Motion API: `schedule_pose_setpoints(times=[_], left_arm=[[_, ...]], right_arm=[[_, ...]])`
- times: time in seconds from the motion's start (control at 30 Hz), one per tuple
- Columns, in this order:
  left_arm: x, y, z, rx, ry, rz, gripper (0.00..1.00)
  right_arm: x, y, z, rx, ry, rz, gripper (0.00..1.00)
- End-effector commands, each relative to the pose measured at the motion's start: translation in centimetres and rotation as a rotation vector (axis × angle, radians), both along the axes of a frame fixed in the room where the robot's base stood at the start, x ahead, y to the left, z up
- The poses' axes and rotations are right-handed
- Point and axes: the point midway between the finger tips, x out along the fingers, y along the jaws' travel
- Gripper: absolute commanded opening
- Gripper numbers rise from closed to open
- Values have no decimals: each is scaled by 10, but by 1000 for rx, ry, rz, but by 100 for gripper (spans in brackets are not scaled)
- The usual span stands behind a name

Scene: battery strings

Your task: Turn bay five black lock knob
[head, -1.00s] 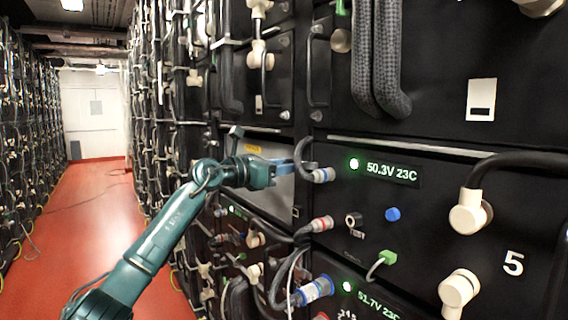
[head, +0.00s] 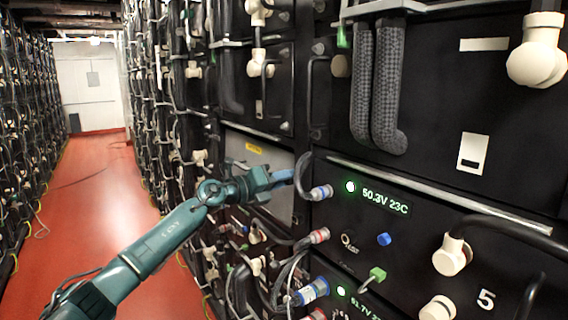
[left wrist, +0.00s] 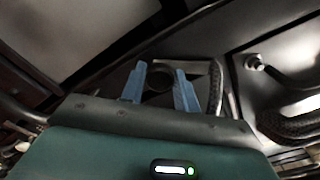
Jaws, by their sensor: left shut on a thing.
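My left gripper (head: 292,176) reaches in from the left, at the left edge of the black bay front with the green 50.3V 23C readout (head: 385,200). In the left wrist view its two blue fingers (left wrist: 160,88) stand either side of a dark round knob (left wrist: 159,76), and the gripper is shut on it. In the head view the knob is hidden by the fingers and a black loop. A white number 5 (head: 486,299) is printed at the lower right of the bay front. My right gripper is not in view.
Beside the fingers are a blue-ringed grey plug (head: 321,192) and a red-ringed one (head: 319,236). A blue cap (head: 384,239) and cream elbow connectors (head: 452,256) sit on the same front. Cables hang below.

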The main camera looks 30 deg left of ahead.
Motion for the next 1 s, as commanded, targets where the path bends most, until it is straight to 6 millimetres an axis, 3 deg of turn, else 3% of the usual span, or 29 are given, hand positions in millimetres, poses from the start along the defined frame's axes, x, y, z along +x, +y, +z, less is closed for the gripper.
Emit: schedule_pose_setpoints(times=[0.07,0.5,1.0], left_arm=[[0,0,6,-70,33,0,8],[0,1,3,-397,166,2,8],[0,0,-1,-536,222,0,8]], right_arm=[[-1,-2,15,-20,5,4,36],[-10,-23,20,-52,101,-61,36],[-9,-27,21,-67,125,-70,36]])
